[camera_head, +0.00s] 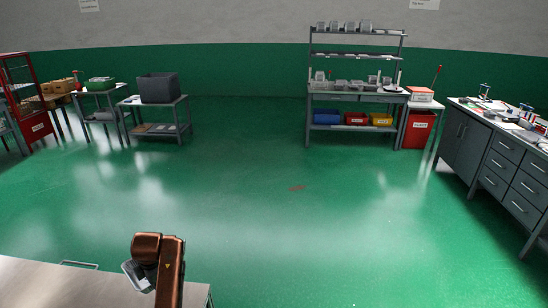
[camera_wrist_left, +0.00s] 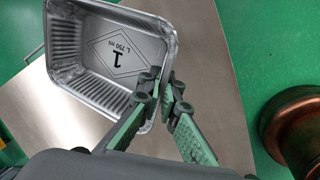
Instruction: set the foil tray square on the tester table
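The foil tray (camera_wrist_left: 75,73) is a shiny ribbed rectangular pan with a printed diamond mark inside. It fills the upper left of the left wrist view, its open side facing the camera. My left gripper (camera_wrist_left: 162,88) is closed on the tray's near right wall, one finger inside and one outside. In the head view a corner of the tray (camera_head: 139,276) shows beside my copper arm, which hides the rest. The metal tabletop (camera_head: 60,285) lies below the tray, whose sides look turned against the table's edges. I cannot tell whether the tray touches it. My right gripper is not in view.
A thin rail (camera_head: 79,265) sits at the table's far edge. Beyond is open green floor with a small red mark (camera_head: 296,188). A grey bin (camera_head: 159,87) on a cart, shelving (camera_head: 355,90) and a drawer bench (camera_head: 505,165) stand farther off.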

